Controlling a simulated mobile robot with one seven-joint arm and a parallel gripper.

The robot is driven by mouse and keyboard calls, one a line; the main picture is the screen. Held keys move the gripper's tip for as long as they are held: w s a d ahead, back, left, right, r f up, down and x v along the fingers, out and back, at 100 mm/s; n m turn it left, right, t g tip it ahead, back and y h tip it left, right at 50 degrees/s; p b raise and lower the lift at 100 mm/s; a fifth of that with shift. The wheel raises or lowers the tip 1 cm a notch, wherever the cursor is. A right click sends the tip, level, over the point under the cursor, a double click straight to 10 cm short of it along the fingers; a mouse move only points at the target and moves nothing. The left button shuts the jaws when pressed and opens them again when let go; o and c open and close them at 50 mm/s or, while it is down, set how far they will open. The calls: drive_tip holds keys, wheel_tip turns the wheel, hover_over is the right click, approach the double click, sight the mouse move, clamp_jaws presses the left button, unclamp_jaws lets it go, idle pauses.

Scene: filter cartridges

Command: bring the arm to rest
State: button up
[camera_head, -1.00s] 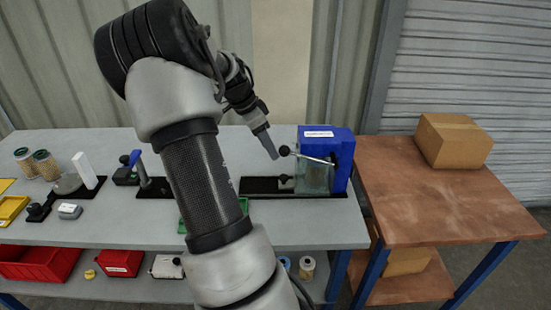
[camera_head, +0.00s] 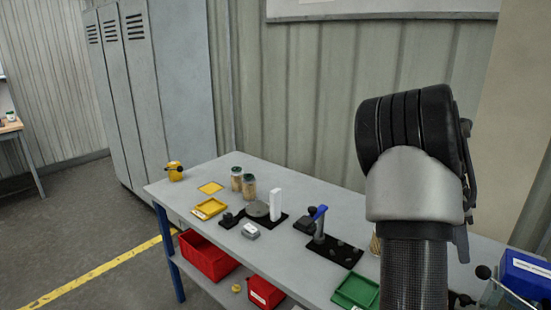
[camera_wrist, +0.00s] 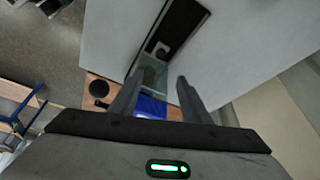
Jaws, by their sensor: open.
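My gripper (camera_wrist: 160,88) shows in the wrist view with its two fingers apart and nothing between them. The blue press-like fixture (camera_wrist: 152,107) with its clear chamber shows beyond the fingers, apart from them. In the head view the same blue fixture (camera_head: 527,272) is cut off at the right edge. My arm stands over the right part of the workbench (camera_head: 330,185) in the head view; its gripper end does not show there.
Two filter cartridges (camera_head: 249,187), a yellow tray (camera_head: 210,208), a blue-handled clamp (camera_head: 319,222) and a green tray (camera_head: 357,290) stand on the bench. Red bins (camera_head: 208,255) are below. Grey lockers (camera_head: 160,85) stand behind at left. Floor at left is open.

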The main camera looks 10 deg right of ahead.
drive_tip(key=s+a+r+n+t+y+p, duration=0.1)
drive_tip(key=a+r+n, duration=0.4)
drive_tip(key=a, duration=0.6)
drive_tip(key=s+a+r+n+t+y+p, duration=0.1)
drive_tip(key=s+a+r+n+t+p, duration=0.1)
drive_tip(key=a+r+n, duration=0.4)
drive_tip(key=s+a+r+n+t+y+p, duration=0.1)
drive_tip(key=a+r+n+t+p, duration=0.2)
drive_tip(key=a, duration=1.3)
wheel_tip(320, 180, up, 3)
drive_tip(key=n, duration=0.2)
drive_tip(key=shift+s+n+y, duration=0.15)
drive_tip(key=shift+n+y, duration=0.15)
drive_tip(key=s+a+n, duration=0.2)
drive_tip(key=s+a+r+n+t+p, duration=0.1)
drive_tip(key=s+a+n, duration=0.1)
drive_tip(key=a, duration=0.1)
drive_tip(key=s+a+n+p, duration=0.1)
drive_tip(key=s+a+n, duration=0.2)
drive_tip(key=shift+s+a+r+t, duration=0.1)
drive_tip(key=shift+r+t, duration=0.1)
drive_tip(key=shift+t, duration=0.2)
drive_tip(key=shift+c, duration=0.6)
drive_tip(key=shift+s+a, duration=0.1)
drive_tip(key=shift+c, duration=0.9)
drive_tip(key=shift+f, duration=0.15)
